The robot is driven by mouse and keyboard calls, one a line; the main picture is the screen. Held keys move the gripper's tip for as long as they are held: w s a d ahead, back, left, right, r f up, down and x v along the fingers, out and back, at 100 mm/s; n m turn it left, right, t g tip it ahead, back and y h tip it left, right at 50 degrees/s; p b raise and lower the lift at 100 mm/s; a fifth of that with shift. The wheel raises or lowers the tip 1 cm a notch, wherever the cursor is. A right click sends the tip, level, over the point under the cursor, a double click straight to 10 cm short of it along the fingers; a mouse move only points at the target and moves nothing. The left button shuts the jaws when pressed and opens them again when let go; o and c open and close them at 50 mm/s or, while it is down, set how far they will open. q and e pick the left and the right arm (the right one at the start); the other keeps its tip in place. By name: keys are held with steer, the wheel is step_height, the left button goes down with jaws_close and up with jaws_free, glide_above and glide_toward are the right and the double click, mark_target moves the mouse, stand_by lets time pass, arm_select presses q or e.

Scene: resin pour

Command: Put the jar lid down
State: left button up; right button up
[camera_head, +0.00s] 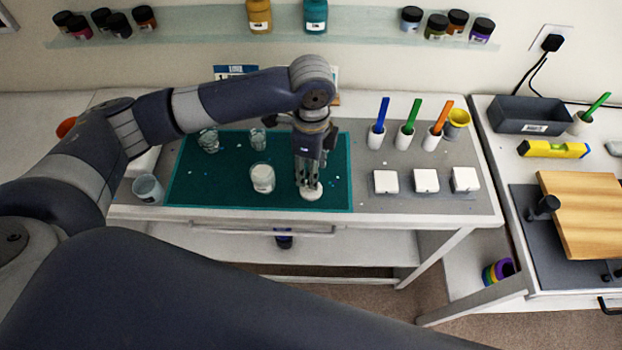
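The jar lid (312,191) is a small, round, white piece low over the front right part of the green mat (235,193). I cannot tell whether its underside touches the mat. My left gripper (308,181) points straight down, with its fingertips close together at the top of the lid. It looks shut on the lid, though the fingers hide the exact contact. A glass jar with white content (262,178) stands on the mat to the left of the lid. My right gripper is not in view.
Two clear glasses (209,140) (257,139) stand behind the jar. A clear cup (148,189) is left of the mat. Right of the mat are three white blocks (425,181), upright coloured sticks in white holders (405,138) and a yellow cup (457,121). The mat's front left is clear.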

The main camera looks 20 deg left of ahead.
arm_select(q)
step_height(320, 180, up, 6)
steer(key=shift+r+b, duration=0.15)
steer(key=shift+b, duration=0.3)
